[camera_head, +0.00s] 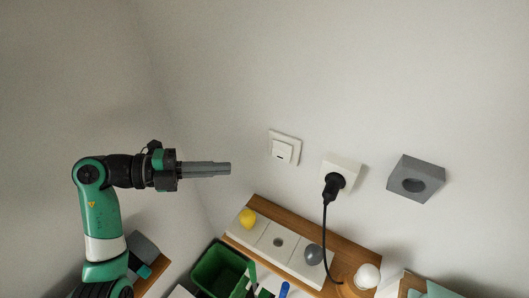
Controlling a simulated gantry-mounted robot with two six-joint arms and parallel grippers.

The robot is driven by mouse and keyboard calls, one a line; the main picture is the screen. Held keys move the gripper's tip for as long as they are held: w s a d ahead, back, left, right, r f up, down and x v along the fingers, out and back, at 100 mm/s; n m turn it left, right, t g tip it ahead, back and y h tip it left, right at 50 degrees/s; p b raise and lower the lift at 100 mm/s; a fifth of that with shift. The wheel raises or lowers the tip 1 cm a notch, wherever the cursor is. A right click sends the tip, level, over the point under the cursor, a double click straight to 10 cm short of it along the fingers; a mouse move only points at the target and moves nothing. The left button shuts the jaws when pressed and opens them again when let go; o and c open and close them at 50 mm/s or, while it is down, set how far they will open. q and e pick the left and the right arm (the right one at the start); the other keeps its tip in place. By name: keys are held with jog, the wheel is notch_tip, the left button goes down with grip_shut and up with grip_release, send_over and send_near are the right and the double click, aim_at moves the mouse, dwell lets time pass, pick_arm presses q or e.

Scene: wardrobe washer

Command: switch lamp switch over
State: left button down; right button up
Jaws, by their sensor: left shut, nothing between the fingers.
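The lamp switch (284,149) is a white square plate with a raised rocker, mounted on the wall in the middle of the head view. My left gripper (229,168) comes in from the left on the green and black arm. Its grey fingers are shut with nothing between them and point right, toward the switch. In the picture a gap of bare wall lies between the fingertips and the switch, and I see no contact. My right gripper is not in view.
A white socket (346,164) holds a black plug (333,184) with a hanging cord. A grey box (415,178) is on the wall further right. Below are a wooden shelf (340,240) with a yellow knob (248,217), a grey knob (313,254), a white bulb (367,276) and a green bin (217,271).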

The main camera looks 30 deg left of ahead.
pick_arm(q)
jog(key=shift+s+a, duration=0.15)
jog(key=shift+a, duration=0.05)
jog(key=shift+d, duration=0.1)
jog(key=p, duration=0.2)
send_near(286, 158)
jog(key=d, duration=0.3)
jog(key=w, duration=0.1)
jog(key=w+d, duration=0.1)
jog(key=shift+w+d+f, duration=0.15)
jog(key=shift+w+f, duration=0.1)
jog(key=shift+f, duration=0.15)
jog(key=shift+w+f, duration=0.2)
jog(key=shift+w, duration=0.3)
